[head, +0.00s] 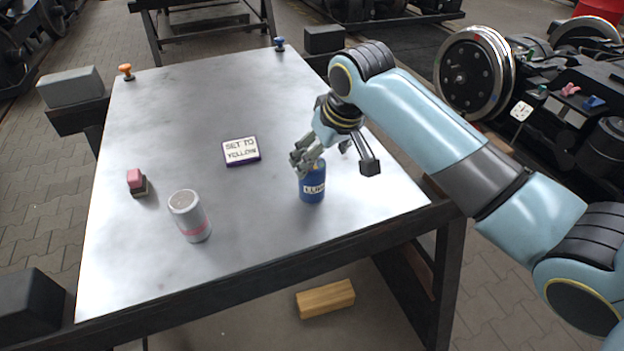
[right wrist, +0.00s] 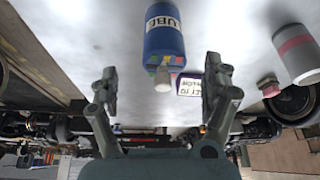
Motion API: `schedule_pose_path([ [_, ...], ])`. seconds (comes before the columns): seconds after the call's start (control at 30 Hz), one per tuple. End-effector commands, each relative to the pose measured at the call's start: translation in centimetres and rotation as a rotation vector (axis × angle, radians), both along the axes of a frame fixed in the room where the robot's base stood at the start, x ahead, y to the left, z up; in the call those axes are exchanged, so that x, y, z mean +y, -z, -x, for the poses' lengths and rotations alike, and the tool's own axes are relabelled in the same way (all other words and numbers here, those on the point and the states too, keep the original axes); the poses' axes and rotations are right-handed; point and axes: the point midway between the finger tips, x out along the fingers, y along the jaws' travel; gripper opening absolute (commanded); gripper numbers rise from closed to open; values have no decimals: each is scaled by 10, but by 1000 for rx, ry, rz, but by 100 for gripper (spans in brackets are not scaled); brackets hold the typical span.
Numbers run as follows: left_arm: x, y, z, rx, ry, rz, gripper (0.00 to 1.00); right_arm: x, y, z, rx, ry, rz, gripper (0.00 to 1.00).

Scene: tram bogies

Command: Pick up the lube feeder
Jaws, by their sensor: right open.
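The lube feeder is a blue can (head: 312,187) with a white label reading LUBE. It stands upright on the metal table, right of the middle. My right gripper (head: 322,152) is at its top and hides that part in the head view. In the right wrist view the can (right wrist: 165,40) appears upside down, with a pale nozzle and a band of coloured patches. There the right gripper's two fingers (right wrist: 160,72) are spread wide, one to each side of the nozzle, with clear gaps. My left gripper is not in view.
A sign reading SET TO YELLOW (head: 241,151), a grey can with a pink band (head: 190,217) and a pink-and-dark block (head: 137,182) are on the table (head: 200,90). Orange (head: 126,71) and blue (head: 279,43) knobs stand at the far corners. A wooden block (head: 325,299) lies below.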

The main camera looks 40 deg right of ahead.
Motion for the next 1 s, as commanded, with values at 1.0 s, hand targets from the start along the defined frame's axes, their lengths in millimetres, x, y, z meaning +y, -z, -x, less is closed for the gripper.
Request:
schedule_pose_path([
  [1.0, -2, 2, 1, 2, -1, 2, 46, 4, 59, -27, -1, -1, 2, 53],
])
